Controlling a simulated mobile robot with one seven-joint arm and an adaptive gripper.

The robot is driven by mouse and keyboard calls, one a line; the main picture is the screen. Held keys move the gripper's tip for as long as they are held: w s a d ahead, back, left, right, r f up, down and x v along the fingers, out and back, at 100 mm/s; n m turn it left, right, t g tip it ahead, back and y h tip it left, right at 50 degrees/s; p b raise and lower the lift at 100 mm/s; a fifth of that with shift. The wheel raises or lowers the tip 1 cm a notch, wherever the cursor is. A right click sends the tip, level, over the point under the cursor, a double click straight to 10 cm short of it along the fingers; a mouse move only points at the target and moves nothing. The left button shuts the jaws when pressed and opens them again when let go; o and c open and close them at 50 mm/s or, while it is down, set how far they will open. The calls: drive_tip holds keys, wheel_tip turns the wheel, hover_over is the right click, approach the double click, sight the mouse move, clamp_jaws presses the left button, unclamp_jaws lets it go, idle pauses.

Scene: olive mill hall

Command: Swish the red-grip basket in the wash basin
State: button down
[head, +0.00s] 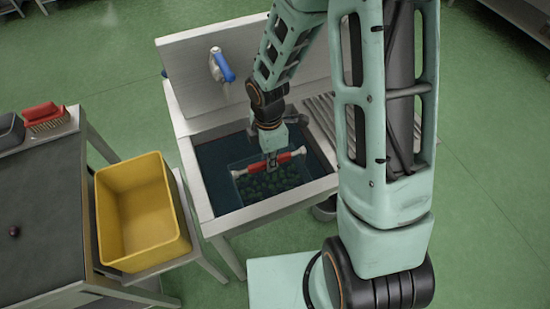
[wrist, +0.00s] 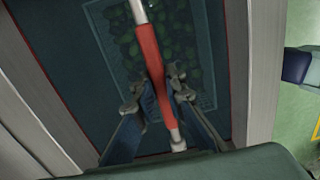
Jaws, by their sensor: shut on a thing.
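The red-grip basket (head: 286,181) sits in the wash basin (head: 226,207) with green olives in it, at the centre of the head view. Its bar handle has a red grip (wrist: 150,60) and pale ends. My gripper (head: 271,168) is shut on the red grip from above. In the wrist view the two fingers (wrist: 158,92) close around the lower part of the grip. The basket lies below the handle inside the dark basin, and its mesh and olives look dim, as if under water. Whether it touches the basin floor cannot be told.
A blue-handled tap (head: 222,66) stands on the basin's back panel. A ribbed drainboard (head: 321,113) is right of the basin. A yellow crate (head: 181,213) stands on a low stand to the left. A dark-topped table (head: 45,215) holds a red brush (head: 44,115).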

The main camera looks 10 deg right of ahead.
sight(250, 167)
drive_tip(key=shift+s+a+b, duration=0.2)
drive_tip(key=shift+s+a, duration=0.05)
drive_tip(key=shift+a, duration=0.65)
drive_tip(key=shift+s+a+b, duration=0.2)
drive_tip(key=shift+s+a, duration=0.05)
drive_tip(key=shift+a, duration=0.7)
drive_tip(key=shift+s+a+b, duration=0.2)
drive_tip(key=shift+s+a, duration=0.05)
drive_tip(key=shift+a, duration=0.65)
drive_tip(key=shift+w+d+p, duration=0.3)
drive_tip(key=shift+d+p, duration=0.05)
drive_tip(key=shift+d, duration=0.65)
drive_tip(key=shift+w+d+p, duration=0.25)
drive_tip(key=shift+d+p, duration=0.05)
drive_tip(key=shift+d, duration=0.65)
drive_tip(key=shift+r, duration=0.1)
wheel_tip(250, 167, up, 21)
drive_tip(key=p, duration=1)
